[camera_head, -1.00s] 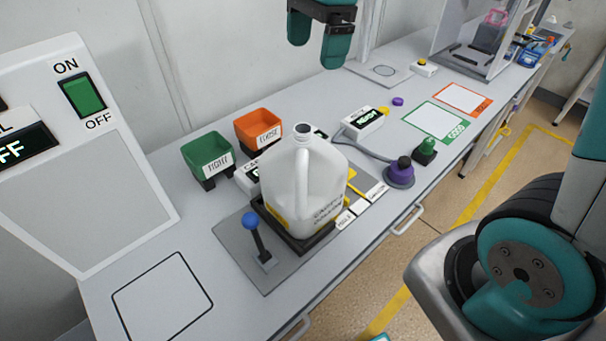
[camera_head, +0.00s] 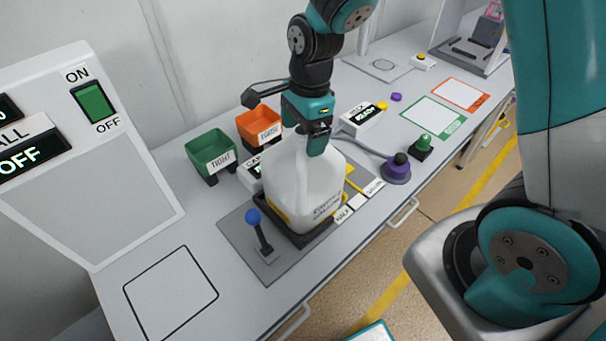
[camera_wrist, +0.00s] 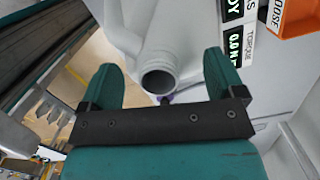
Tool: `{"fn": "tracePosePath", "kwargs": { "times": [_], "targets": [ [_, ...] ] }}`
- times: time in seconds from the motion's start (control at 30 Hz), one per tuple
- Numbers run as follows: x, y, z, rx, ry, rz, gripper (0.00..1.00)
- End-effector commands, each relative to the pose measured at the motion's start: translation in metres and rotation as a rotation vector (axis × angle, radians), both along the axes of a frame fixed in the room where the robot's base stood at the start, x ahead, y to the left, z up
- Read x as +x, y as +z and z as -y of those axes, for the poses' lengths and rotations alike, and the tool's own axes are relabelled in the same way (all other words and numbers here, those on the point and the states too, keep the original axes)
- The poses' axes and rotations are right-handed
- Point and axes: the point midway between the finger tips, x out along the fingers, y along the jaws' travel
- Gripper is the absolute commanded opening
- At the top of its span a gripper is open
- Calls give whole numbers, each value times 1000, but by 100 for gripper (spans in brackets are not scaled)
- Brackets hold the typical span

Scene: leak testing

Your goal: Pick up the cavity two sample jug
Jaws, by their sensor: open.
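The white sample jug (camera_head: 303,185) stands upright on a dark base on a grey plate with a blue-knobbed lever. Its side label is too small to read fully. My gripper (camera_head: 318,140) is at the top of the jug and hides its mouth in the head view. In the wrist view, my gripper (camera_wrist: 172,85) has its two teal fingers apart, with the jug's open round mouth (camera_wrist: 158,78) between them. The jug's neck and part of its handle show there. I cannot tell whether either finger touches the neck.
A green bin (camera_head: 211,153) and an orange bin (camera_head: 260,126) stand behind the jug. A purple knob device (camera_head: 397,168), a green button (camera_head: 423,143) and a small display box (camera_head: 361,119) are to the right. A black-outlined square (camera_head: 170,293) at the front left is bare.

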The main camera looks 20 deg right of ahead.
Motion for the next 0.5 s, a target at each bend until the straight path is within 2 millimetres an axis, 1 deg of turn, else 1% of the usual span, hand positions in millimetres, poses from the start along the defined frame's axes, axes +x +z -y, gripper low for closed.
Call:
{"fn": "tracePosePath", "kwargs": {
  "times": [0.1,0.27,0.3,0.47,0.5],
  "targets": [
    [0,-6,-1,0,1,0,88],
    [0,-7,-1,0,1,1,88],
    [0,-7,-1,0,1,1,86],
    [0,-7,-1,0,1,1,49],
    [0,-7,-1,0,1,1,47]
  ]
}}
